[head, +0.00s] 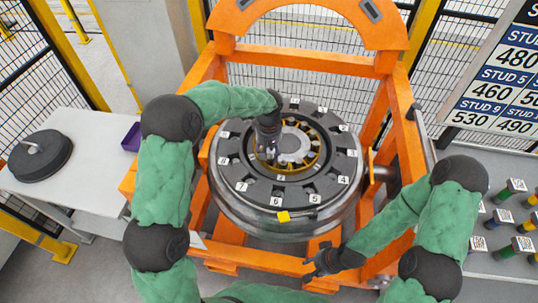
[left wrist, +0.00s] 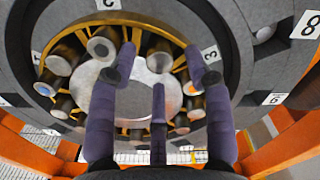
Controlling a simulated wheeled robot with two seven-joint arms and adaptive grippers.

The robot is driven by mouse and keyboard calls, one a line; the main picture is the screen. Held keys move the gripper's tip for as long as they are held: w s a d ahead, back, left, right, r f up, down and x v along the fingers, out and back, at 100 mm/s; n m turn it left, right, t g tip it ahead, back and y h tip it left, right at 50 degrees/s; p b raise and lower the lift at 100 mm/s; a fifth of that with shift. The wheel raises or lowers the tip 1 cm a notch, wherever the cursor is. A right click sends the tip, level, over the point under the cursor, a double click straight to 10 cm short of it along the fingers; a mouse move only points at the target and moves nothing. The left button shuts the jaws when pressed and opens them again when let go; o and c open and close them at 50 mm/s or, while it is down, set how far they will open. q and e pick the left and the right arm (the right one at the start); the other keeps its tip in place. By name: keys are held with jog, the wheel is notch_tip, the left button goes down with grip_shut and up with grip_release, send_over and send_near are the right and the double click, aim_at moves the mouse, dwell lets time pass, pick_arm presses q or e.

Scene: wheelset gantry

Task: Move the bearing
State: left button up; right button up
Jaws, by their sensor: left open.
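The bearing (head: 315,160) has a yellow cage with several rollers and sits in the middle of the dark wheel (head: 236,170), around a pale metal centre. In the left wrist view the bearing (left wrist: 60,66) shows as a yellow ring with dark, pale-ended rollers around a bright disc. My left gripper (head: 272,152) is over the left part of the bearing. In the left wrist view its purple fingers (left wrist: 160,80) are spread apart in front of the bearing, with nothing seen between them; contact cannot be told. My right gripper (head: 320,264) is low, in front of the wheel; its finger opening is unclear.
A white table (head: 85,150) at left holds a dark round cover (head: 40,158) and a purple box (head: 131,138). Several labelled studs (head: 507,188) stand at right.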

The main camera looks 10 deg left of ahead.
pick_arm(q)
jog(key=shift+f, duration=0.8)
grip_shut()
jog(key=shift+s+d, duration=0.1)
